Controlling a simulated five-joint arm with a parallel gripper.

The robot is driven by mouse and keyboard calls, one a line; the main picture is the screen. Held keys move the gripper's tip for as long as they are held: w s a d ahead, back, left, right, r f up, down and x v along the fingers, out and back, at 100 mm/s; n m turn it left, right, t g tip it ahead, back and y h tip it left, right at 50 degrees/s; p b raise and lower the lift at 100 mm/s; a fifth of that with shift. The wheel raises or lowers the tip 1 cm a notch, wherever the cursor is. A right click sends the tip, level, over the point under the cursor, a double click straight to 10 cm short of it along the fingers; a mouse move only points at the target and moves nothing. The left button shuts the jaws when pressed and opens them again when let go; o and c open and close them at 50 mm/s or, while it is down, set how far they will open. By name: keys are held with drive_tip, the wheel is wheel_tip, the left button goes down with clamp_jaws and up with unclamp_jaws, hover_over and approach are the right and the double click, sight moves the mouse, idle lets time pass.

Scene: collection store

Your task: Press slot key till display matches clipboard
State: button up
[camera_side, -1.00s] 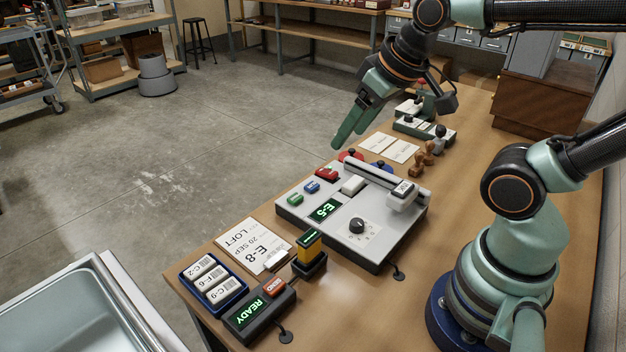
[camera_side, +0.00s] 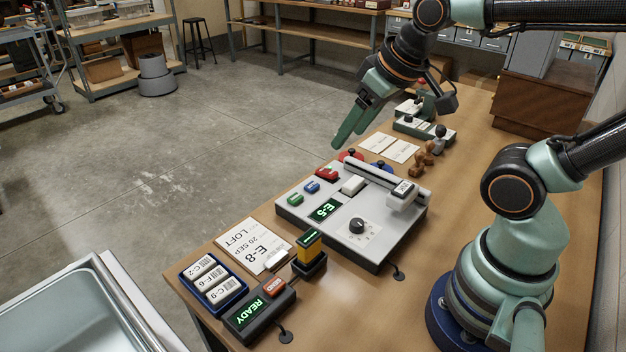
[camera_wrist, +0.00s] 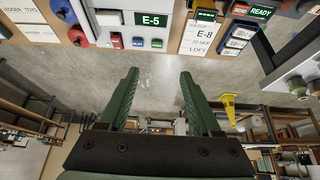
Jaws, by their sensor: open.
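The grey console (camera_side: 286,211) stands on the bench with a green display (camera_side: 324,210) that reads E-5; the display also shows in the wrist view (camera_wrist: 154,19). My gripper (camera_side: 348,136) is open and empty, above and beyond the console's far end, touching no key. Its two fingers show in the wrist view (camera_wrist: 159,77).
A blue tray of labelled cartridges (camera_side: 240,296), a READY unit (camera_side: 262,312) and a yellow-black device (camera_side: 308,255) stand at the near end. Stamps (camera_side: 424,158) and paper cards (camera_side: 389,147) lie past the console. A dial (camera_side: 357,225) is on the console.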

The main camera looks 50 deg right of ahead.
clamp_jaws()
idle(1.5)
